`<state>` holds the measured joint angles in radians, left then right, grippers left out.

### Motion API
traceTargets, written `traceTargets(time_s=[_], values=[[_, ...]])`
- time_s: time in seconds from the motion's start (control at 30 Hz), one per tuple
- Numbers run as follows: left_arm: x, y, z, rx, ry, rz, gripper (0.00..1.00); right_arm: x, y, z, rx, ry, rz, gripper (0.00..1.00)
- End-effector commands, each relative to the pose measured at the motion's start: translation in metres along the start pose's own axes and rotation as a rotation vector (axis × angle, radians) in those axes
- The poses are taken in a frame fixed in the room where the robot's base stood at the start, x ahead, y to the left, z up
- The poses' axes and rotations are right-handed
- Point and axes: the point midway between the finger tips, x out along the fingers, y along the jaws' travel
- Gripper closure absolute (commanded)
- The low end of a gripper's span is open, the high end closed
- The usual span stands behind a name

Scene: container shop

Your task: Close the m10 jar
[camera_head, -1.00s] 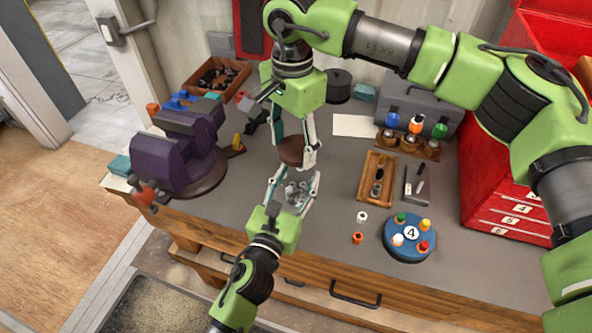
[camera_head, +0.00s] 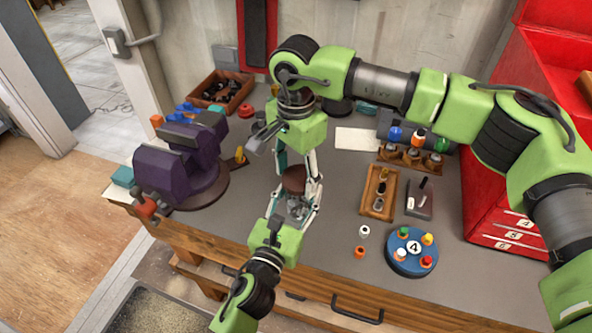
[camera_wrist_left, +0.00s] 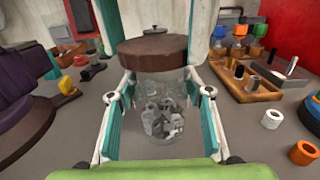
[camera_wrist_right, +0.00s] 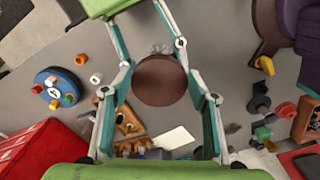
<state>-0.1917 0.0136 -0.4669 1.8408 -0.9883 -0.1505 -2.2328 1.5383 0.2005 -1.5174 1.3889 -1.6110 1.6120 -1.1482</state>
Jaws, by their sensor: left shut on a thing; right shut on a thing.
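The m10 jar (camera_head: 296,210) is a clear jar with grey metal hardware inside, near the front of the bench. It also shows in the left wrist view (camera_wrist_left: 160,118). My left gripper (camera_head: 291,207) is shut on the jar from the front, one finger on each side. The round brown lid (camera_head: 294,183) is directly over the jar's mouth, roughly level. My right gripper (camera_head: 296,175) points down and is shut on the lid.
A purple vise (camera_head: 180,170) stands to the left. A blue round stand (camera_head: 396,262) marked 4, a wooden tray (camera_head: 364,203) and white and orange rings (camera_head: 359,252) are to the right. A wooden box (camera_head: 222,75) is behind. A red cabinet (camera_head: 500,205) bounds the right.

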Motion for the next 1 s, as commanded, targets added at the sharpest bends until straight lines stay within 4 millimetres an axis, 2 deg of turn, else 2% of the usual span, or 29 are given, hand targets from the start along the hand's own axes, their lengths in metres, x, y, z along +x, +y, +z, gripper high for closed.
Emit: traceTargets(time_s=[0.17, 1.0], values=[[0.0, 0.0, 0.0, 0.0, 0.0, 0.0, 0.92, 0.01, 0.0, 0.0, 0.0, -0.001, 0.0, 0.55], [0.0, 0.0, 0.0, 0.0, 0.0, 0.0, 0.92, 0.015, 0.0, 0.0, 0.0, 0.001, 0.0, 0.55]])
